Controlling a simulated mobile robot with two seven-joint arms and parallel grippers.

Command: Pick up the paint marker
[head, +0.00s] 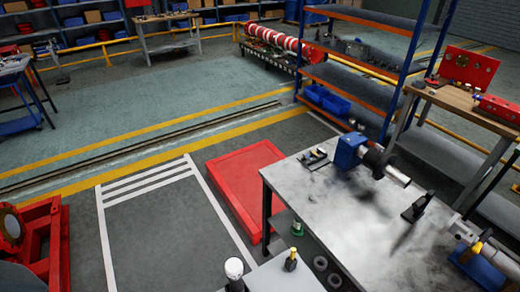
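I cannot make out the paint marker for certain. A small dark item with a yellow top (291,260) stands upright on the pale grey cart top (268,278) at the bottom centre. Beside it, to the left, stands a dark item with a round white top (234,268). Both are too small to name surely. Neither of my grippers shows in the head view.
A grey workbench (340,222) at right carries a blue vise (349,151) with a pale cylinder. A red floor platform (238,185) lies left of it. Red machinery (55,235) stands at lower left. The marked floor between is clear.

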